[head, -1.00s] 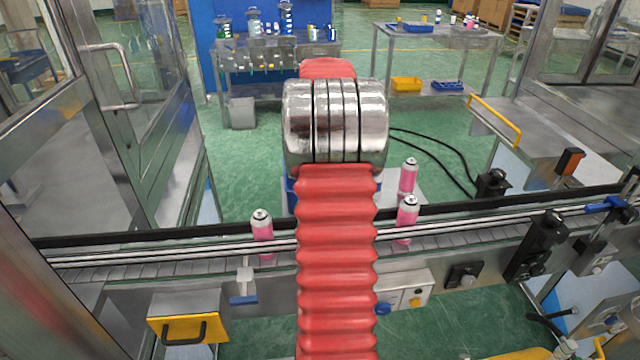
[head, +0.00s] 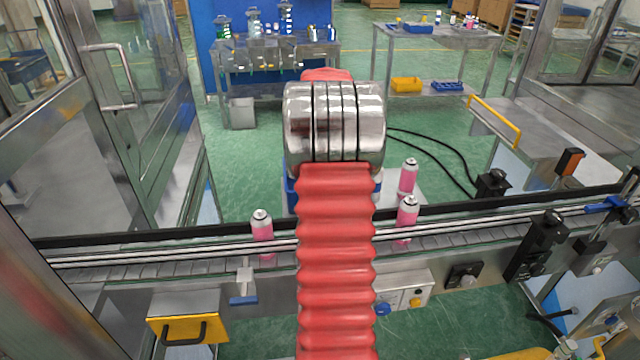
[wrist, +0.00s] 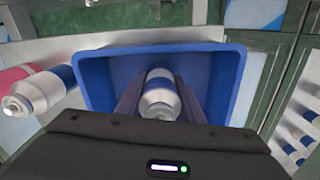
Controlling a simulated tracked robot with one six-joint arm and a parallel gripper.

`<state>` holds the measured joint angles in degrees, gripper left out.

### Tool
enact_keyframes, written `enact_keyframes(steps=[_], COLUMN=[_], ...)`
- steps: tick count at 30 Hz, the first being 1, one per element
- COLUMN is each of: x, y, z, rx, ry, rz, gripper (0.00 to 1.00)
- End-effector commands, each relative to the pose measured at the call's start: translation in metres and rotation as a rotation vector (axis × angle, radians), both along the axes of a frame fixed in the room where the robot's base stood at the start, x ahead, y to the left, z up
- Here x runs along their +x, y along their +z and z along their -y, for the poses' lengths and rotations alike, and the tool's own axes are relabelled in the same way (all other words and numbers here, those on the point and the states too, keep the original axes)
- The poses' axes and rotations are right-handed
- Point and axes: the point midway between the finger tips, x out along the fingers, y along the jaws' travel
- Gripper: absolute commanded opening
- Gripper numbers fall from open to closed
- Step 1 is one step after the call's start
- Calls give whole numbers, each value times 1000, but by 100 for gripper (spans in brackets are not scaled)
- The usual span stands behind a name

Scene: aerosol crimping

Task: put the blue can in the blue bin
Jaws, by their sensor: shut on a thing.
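The blue can (wrist: 159,92), white with a blue band and a silver end, sits between the two fingers of my gripper (wrist: 159,84) in the wrist view. The gripper is shut on it. The blue bin (wrist: 226,85) surrounds the can and fingers in this view; I cannot tell how far the can is below the rim or whether it touches the floor of the bin. In the head view my arm hides the gripper and the can, and only a sliver of blue (head: 291,190), likely the bin, shows beside it.
More blue-banded cans (wrist: 296,135) show at right. In the head view, pink cans (head: 262,232) stand by the conveyor (head: 150,252), with two others right of my arm.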

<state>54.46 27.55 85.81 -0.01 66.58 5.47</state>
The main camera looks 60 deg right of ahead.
Motion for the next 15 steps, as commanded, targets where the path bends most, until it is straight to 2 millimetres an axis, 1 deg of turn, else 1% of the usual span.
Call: enact_keyframes(steps=[1,8,15], x=[0,0,0], y=[0,0,0], z=[0,0,0], rx=[0,0,0], ry=[0,0,0], rz=[0,0,0], gripper=[36,52,53])
